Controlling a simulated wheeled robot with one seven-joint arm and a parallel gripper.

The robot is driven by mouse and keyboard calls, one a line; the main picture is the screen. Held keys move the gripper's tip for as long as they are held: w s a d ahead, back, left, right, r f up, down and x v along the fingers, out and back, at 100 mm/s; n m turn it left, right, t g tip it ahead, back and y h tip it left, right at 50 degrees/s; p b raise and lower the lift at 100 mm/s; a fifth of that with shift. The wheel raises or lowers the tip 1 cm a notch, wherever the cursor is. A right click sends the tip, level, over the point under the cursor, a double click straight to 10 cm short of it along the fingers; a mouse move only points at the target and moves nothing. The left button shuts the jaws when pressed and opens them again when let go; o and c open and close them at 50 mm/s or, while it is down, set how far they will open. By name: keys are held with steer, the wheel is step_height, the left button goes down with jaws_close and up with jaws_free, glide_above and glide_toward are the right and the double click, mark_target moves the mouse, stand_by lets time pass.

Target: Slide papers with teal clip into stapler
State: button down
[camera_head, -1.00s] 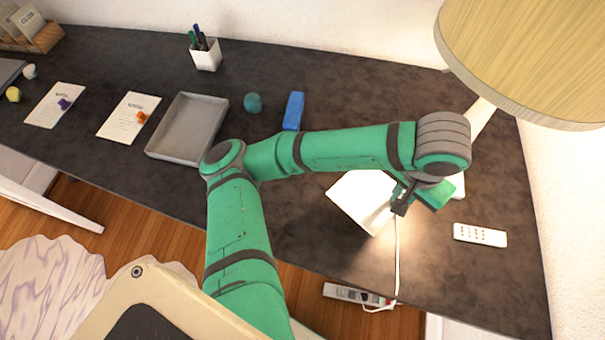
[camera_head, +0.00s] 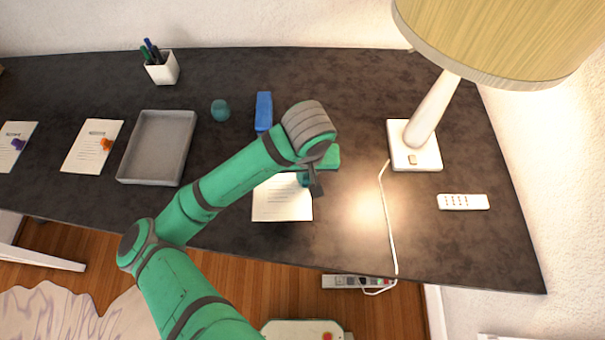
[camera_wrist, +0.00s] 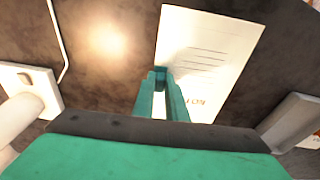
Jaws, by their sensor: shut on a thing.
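The papers with the teal clip (camera_head: 281,204) are a white printed sheet below and left of my gripper in the head view. They also fill the upper middle of the wrist view (camera_wrist: 208,45). My gripper (camera_head: 316,190) is shut at their right edge, at the teal clip (camera_head: 303,179), which is partly hidden by the gripper. The papers look about level; I cannot tell whether they touch the desk. The blue stapler (camera_head: 264,111) lies on the desk beyond the papers, just left of my wrist, apart from them.
A grey tray (camera_head: 127,169) lies left, with papers with an orange clip (camera_head: 93,146) and a purple clip (camera_head: 15,143) beyond it. A teal round thing (camera_head: 220,111) is beside the stapler. A lamp (camera_head: 428,130), its cord and a remote (camera_head: 463,202) are right.

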mark_target(306, 184)
steer(key=shift+f, duration=0.15)
steer(key=shift+f, duration=2.65)
steer(key=shift+w+a, duration=0.15)
steer(key=shift+w, duration=2.6)
steer(key=shift+w+a, duration=0.1)
steer(key=shift+w, duration=2.6)
steer(key=shift+f, duration=0.1)
steer(key=c, duration=1.7)
jaws_free()
steer(key=r, duration=0.3)
steer(key=s+r, duration=0.1)
steer(key=r, duration=0.6)
steer(key=shift+s+r, duration=0.25)
steer(key=shift+r, duration=0.1)
steer(key=shift+w, duration=0.1)
